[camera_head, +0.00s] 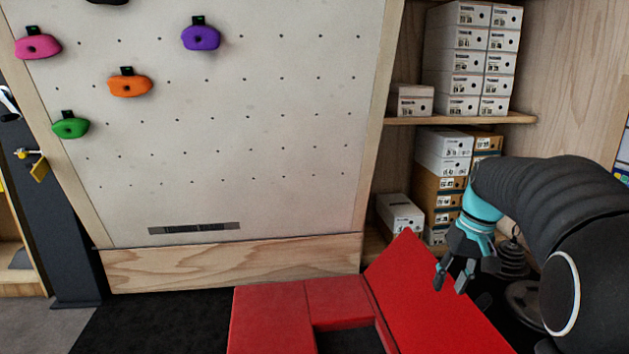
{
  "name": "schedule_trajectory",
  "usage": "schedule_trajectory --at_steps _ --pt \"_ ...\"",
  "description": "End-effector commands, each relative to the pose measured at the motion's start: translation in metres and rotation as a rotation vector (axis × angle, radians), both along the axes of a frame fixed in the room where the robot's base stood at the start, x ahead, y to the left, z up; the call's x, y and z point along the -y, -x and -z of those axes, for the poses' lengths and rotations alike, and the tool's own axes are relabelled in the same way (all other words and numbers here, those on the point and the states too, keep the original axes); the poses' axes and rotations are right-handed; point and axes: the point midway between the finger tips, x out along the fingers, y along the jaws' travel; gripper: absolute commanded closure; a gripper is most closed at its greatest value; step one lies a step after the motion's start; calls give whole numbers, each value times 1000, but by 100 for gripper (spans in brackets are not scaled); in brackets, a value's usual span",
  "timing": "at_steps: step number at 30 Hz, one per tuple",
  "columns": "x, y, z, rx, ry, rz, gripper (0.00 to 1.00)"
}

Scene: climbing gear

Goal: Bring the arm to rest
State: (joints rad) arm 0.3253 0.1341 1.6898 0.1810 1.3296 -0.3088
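My gripper (453,277) is at the lower right, at the end of my black arm, below a turquoise collar. Its fingers point down and to the left and are spread apart with nothing between them. It appears in front of the slanted red panel (418,284); I cannot tell the exact distance between them.
A climbing board (262,125) with pink (38,46), purple (201,38), orange (131,86) and green (70,128) holds fills the back. Shoe boxes (456,75) stack on shelves (460,120) at right. Red mats (270,318) lie on the floor. Dark floor (150,325) at front left is clear.

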Motion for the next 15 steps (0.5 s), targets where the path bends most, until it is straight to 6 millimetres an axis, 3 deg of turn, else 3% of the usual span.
schedule_trajectory --at_steps 7,15 --pt "-41 52 -20 89 68 -2 63" --pt "-73 109 -24 189 123 -5 63"
